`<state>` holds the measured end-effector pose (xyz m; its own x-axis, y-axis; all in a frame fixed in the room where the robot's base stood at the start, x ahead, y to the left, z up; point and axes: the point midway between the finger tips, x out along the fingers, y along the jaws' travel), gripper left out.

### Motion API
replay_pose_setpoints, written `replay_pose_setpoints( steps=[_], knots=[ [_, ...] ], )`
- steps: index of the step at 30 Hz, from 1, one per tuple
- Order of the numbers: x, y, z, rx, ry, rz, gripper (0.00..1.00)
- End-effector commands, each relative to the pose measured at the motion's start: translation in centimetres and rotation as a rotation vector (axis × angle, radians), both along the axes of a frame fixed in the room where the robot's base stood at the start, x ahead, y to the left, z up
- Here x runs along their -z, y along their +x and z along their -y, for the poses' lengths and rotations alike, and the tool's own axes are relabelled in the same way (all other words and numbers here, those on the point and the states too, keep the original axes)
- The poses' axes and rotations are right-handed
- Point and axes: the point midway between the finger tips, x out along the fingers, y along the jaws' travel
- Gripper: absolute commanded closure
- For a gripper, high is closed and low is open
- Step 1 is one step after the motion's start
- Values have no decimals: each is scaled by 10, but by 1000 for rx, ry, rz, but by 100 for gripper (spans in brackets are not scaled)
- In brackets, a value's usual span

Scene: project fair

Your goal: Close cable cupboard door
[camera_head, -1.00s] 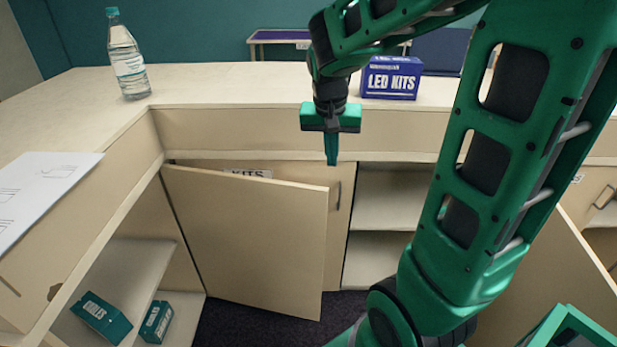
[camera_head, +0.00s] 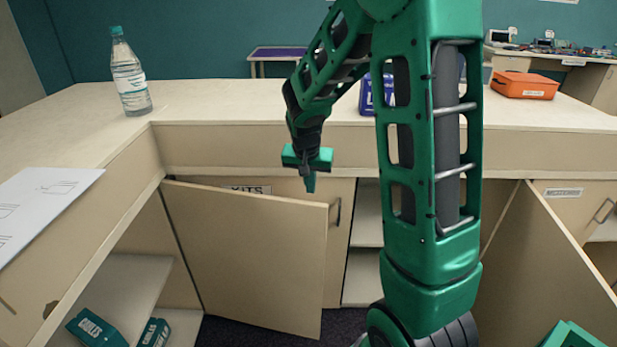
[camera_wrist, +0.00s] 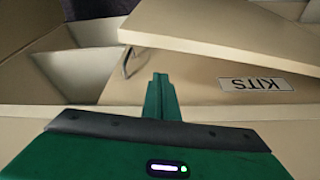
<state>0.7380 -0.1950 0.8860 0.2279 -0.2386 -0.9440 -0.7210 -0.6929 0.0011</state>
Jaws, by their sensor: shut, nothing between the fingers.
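A pale wooden cupboard door (camera_head: 245,255) stands open at the inner corner of the counter, beside the left shelves holding teal boxes. Its face carries no visible label, so I cannot be sure it is the cable one. It partly covers a shut door labelled KITS (camera_head: 290,186) with a metal handle. My gripper (camera_head: 310,187) is shut and empty, pointing down near the open door's upper right corner. Contact is not clear. In the wrist view, my fingers (camera_wrist: 162,92) lie between the KITS label and the handle (camera_wrist: 126,63), with the open door's edge (camera_wrist: 220,35) beyond.
A bottle (camera_head: 130,80), a paper sheet (camera_head: 42,205), a blue box (camera_head: 371,95) and an orange case (camera_head: 524,85) are on the counter. Another door (camera_head: 560,265) stands open at right.

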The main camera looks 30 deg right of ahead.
Motion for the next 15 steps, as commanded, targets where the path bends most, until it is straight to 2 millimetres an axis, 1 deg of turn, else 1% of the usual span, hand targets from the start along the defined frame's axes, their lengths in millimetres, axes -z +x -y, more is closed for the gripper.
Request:
replay_pose_setpoints(
  steps=[1,3,9,15],
  knots=[
    [4,-1,-1,-1,1,-2,100],
    [2,-9,-9,-2,0,0,100],
    [2,-22,-24,-1,1,0,100],
    [2,-27,-28,0,0,0,100]
  ],
)
